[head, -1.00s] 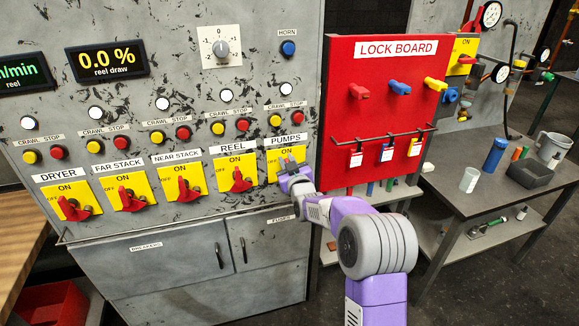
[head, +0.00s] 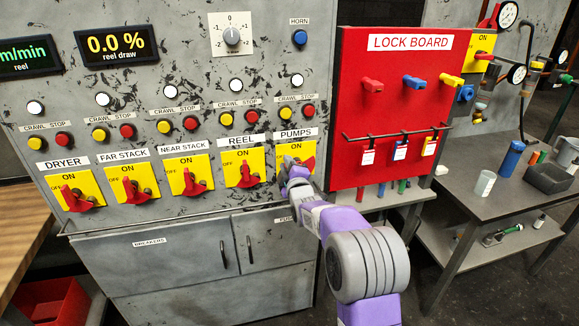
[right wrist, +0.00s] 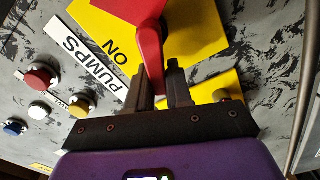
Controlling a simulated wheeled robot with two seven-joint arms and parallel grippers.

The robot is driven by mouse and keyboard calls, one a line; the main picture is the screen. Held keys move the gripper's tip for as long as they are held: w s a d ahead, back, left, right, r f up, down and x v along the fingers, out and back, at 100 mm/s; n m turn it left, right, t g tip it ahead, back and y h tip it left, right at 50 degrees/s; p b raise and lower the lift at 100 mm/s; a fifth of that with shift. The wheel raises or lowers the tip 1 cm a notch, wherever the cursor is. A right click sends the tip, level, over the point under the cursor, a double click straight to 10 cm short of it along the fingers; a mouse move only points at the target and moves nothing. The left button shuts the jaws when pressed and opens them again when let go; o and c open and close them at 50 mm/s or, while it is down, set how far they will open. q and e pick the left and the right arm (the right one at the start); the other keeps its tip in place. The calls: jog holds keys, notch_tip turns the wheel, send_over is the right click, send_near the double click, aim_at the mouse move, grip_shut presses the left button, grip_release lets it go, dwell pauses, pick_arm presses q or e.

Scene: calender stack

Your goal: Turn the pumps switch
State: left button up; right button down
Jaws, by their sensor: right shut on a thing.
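The pumps switch (head: 304,166) is a red lever on a yellow plate under the PUMPS label, at the right end of the switch row in the head view. My right gripper (head: 288,164) is at this plate, partly covering it. In the right wrist view the red lever (right wrist: 149,35) reaches down between the two dark fingers of my right gripper (right wrist: 159,85), which are shut on its end. The OFF mark is hidden. My left gripper is not in view.
The reel switch (head: 243,174) stands just left, with more red switches beyond it. Crawl and stop buttons (head: 308,111) are above. The red lock board (head: 390,140) is to the right. A thin rail (head: 180,221) and cabinet doors lie below.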

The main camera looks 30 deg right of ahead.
jog(key=shift+a+f+n+b, duration=0.1)
jog(key=shift+f+n+b, duration=0.3)
jog(key=shift+n, duration=0.65)
jog(key=shift+a+f+n+b, duration=0.1)
jog(key=shift+f+n+b, duration=0.25)
jog(key=shift+n, duration=0.7)
jog(key=shift+f, duration=0.15)
jog(key=c, duration=1.1)
grip_release()
jog(key=p+v, duration=0.1)
jog(key=v, duration=0.6)
jog(key=shift+s+p, duration=0.25)
jog(key=shift+p, duration=0.1)
